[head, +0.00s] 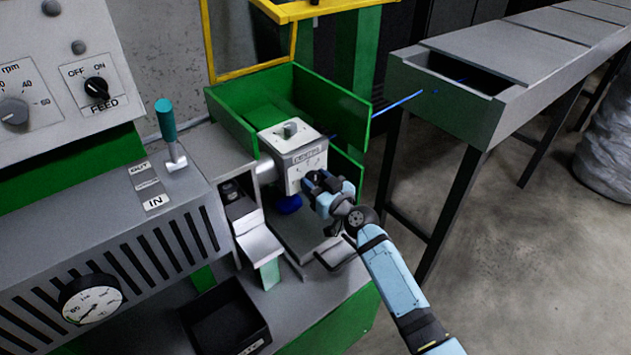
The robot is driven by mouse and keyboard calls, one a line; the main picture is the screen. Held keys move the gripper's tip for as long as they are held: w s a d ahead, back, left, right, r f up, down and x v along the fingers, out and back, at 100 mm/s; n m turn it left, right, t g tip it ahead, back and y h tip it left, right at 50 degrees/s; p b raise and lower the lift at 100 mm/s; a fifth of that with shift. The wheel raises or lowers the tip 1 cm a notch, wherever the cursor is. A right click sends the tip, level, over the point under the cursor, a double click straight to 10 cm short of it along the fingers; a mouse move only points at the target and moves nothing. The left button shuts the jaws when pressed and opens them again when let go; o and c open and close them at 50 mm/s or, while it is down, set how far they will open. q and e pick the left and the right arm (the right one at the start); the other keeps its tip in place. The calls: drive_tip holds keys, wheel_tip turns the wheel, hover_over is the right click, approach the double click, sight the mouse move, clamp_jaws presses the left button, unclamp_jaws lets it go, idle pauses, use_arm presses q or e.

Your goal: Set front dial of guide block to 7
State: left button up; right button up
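The guide block (305,166) is a pale grey box beside the green guard. It has a grey knob (290,130) on its top and a small label strip on its upper front face. My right gripper (312,182), on a light blue arm from the lower right, is at the lower right part of the block's front face. It covers that area, so the front dial and its setting cannot be read. The fingertips are dark and small, and I cannot tell whether they grip anything. My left gripper is out of view.
A blue rounded part (287,203) sits below the block. The green guard (235,118) stands behind. A black bin (228,318) and teal lever (168,130) are at left.

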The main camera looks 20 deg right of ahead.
drive_tip(key=shift+m, duration=0.4)
use_arm(q)
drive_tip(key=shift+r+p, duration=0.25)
drive_tip(key=shift+p, duration=0.1)
use_arm(e)
drive_tip(key=m, duration=0.4)
use_arm(q)
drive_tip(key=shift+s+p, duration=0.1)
drive_tip(key=shift+p, duration=0.3)
use_arm(e)
drive_tip(key=m, duration=0.4)
drive_tip(key=shift+r+m, duration=0.1)
drive_tip(key=shift+m, duration=0.2)
use_arm(q)
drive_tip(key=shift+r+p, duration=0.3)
drive_tip(key=shift+p, duration=0.15)
use_arm(e)
drive_tip(key=m, duration=0.5)
drive_tip(key=shift+a, duration=0.1)
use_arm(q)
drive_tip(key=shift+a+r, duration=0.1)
use_arm(e)
drive_tip(key=shift+m, duration=1.7)
drive_tip(key=o, duration=0.9)
drive_tip(key=shift+s, duration=0.1)
